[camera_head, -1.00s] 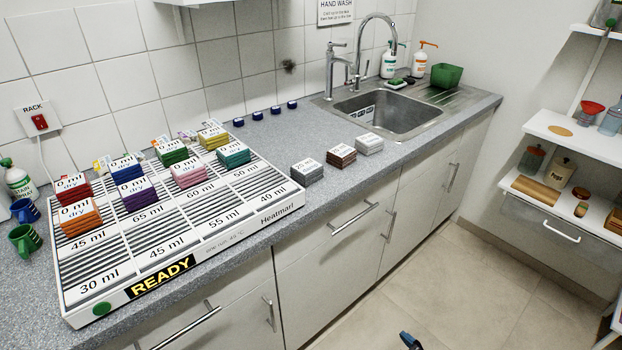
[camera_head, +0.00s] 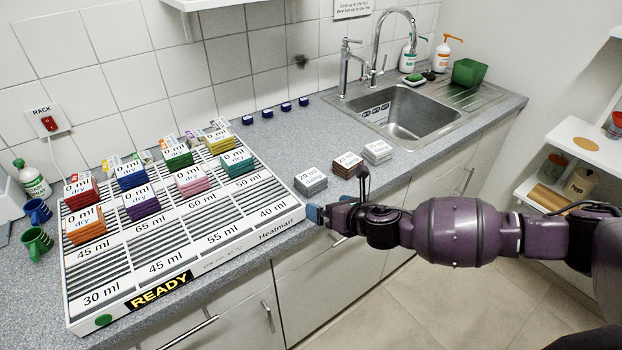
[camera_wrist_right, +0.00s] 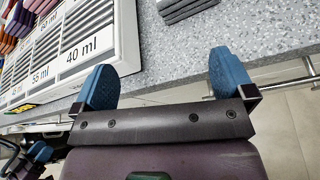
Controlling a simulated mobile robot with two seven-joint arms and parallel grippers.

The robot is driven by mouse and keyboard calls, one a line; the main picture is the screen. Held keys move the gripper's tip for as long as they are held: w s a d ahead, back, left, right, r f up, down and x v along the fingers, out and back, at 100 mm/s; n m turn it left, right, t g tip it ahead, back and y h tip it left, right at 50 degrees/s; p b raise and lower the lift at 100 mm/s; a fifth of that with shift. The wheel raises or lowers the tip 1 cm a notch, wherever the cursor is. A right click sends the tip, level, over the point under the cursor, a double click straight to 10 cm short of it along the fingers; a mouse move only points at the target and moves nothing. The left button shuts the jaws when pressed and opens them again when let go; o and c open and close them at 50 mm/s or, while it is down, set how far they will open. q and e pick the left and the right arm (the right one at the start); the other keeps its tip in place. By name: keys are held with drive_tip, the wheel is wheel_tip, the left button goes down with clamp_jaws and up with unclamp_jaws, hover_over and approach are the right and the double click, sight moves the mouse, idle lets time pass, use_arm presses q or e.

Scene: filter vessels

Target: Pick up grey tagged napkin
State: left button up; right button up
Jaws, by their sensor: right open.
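The grey tagged napkin (camera_head: 310,178) lies as a folded stack with a white tag on the counter, right of the rack. Part of a grey stack, apparently the same one, shows at the top of the right wrist view (camera_wrist_right: 186,9). My right gripper (camera_head: 316,214) is at the counter's front edge, nearer than the grey napkin and apart from it. In the wrist view its blue fingers (camera_wrist_right: 166,80) are spread with nothing between them. A dark, blue-tipped part low left in the wrist view looks like my left gripper (camera_wrist_right: 38,153); its jaws are unclear.
A brown tagged stack (camera_head: 347,165) and a paler tagged stack (camera_head: 377,151) stand right of the grey one. The slatted rack (camera_head: 240,238) with several coloured tagged stacks lies to the left. A sink (camera_head: 405,115) is behind. Bare counter surrounds the grey stack.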

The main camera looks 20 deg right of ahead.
sight(318, 184)
drive_tip(key=w+d+r+n, duration=0.2)
drive_tip(key=w+d+n, duration=0.1)
drive_tip(key=shift+d+r, duration=0.1)
drive_tip(key=shift+r, duration=0.05)
drive_tip(key=x, duration=0.5)
drive_tip(key=shift+w, duration=0.15)
drive_tip(key=x, duration=0.4)
drive_tip(key=shift+f+b, duration=0.2)
drive_tip(key=shift+b, duration=0.2)
drive_tip(key=shift+w+f, duration=0.2)
drive_tip(key=shift+w, duration=0.3)
use_arm(q)
drive_tip(key=shift+w+f, duration=0.1)
drive_tip(key=shift+f, duration=0.2)
